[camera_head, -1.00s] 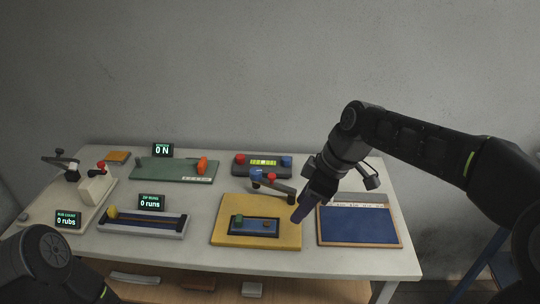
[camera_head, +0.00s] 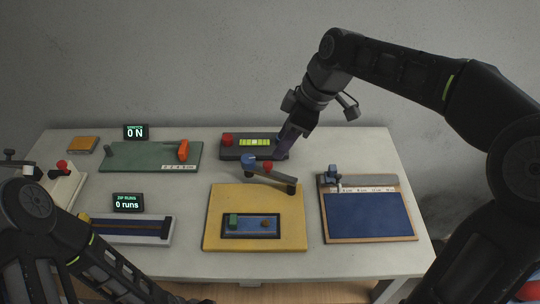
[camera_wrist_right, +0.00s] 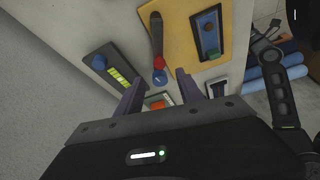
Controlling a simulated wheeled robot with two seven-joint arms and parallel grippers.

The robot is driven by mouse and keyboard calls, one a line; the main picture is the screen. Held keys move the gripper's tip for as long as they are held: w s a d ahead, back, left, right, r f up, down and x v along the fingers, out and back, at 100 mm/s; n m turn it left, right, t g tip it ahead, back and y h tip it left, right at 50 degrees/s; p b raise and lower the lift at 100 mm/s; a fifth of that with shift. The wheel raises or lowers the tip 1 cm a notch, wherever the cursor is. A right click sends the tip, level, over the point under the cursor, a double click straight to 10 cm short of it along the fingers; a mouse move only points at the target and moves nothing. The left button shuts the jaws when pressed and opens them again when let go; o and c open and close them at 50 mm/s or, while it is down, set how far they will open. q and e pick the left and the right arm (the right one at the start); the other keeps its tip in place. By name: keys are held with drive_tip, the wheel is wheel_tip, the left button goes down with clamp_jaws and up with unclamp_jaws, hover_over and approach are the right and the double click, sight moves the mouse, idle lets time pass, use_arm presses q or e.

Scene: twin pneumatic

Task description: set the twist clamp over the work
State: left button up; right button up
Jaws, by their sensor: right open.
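The twist clamp is a dark grey arm (camera_head: 280,178) at the back right of the yellow board (camera_head: 212,226). It has a blue part (camera_head: 249,160) at its free end and a red knob (camera_head: 267,166) close by. The arm points back and left, away from the work, a blue tray (camera_head: 231,233) with a green block (camera_head: 233,221) and a small brown piece. My right gripper (camera_head: 282,154) is open and empty behind the clamp, at the button box's right end. In the right wrist view the clamp's red knob (camera_wrist_right: 159,62) shows beyond the open fingers (camera_wrist_right: 160,92). My left gripper is out of view.
The dark button box (camera_head: 250,154) has a red button and a lit green display; its blue button (camera_wrist_right: 99,62) shows in the wrist view. A blue board (camera_head: 366,218) lies right, a green board (camera_head: 140,156) left. My left arm covers the left front.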

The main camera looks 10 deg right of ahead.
sight(268, 163)
drive_tip(key=shift+p+x, duration=0.6)
drive_tip(key=shift+x, duration=3.35)
clamp_jaws()
